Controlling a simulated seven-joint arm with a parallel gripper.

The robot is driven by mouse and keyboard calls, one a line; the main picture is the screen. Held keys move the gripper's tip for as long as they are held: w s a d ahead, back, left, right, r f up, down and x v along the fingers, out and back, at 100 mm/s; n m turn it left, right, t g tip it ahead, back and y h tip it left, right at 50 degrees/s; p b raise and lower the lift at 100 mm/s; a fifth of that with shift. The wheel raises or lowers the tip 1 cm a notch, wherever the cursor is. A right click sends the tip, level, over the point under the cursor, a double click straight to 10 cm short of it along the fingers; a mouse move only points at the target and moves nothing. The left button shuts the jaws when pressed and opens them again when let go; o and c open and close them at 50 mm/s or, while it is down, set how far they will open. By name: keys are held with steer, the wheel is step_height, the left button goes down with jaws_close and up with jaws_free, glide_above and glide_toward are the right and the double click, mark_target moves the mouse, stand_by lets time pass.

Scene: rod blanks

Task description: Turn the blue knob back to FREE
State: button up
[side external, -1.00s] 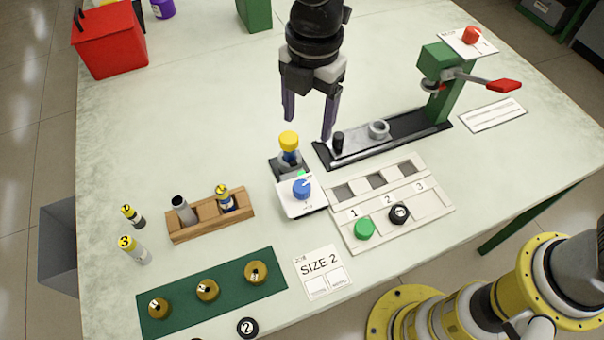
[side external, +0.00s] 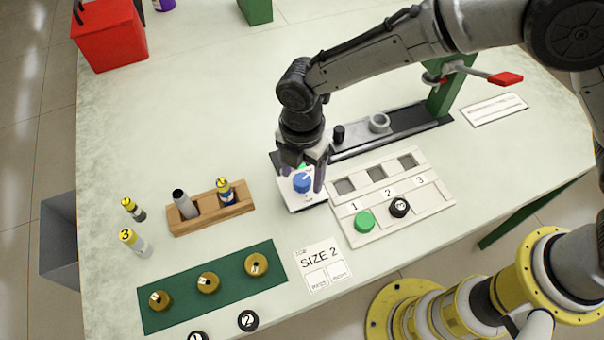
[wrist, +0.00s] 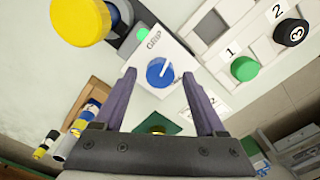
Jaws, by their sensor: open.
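The blue knob (side external: 302,183) sits on a small white plate (side external: 299,202) near the middle of the table. A pale pointer line crosses its top. In the wrist view the knob (wrist: 160,72) shows on the plate, with the word GRIP (wrist: 154,39) readable beside it; I cannot read FREE. My gripper (wrist: 161,84) is open and points down, close over the knob. Its two fingers appear on either side of the knob; whether they touch it I cannot tell. The yellow-topped post (wrist: 80,18) behind the plate is hidden by my gripper in the side view.
A white numbered tray (side external: 430,200) with a green cap (side external: 364,221) and black cap (side external: 399,207) stands to the right. A wooden rack (side external: 240,208) is to the left. A black rail (side external: 400,120) with a green press (side external: 443,95) lies behind. A SIZE 2 card (side external: 320,265) lies in front.

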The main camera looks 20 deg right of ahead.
steer(key=shift+f, duration=0.55)
jaws_close()
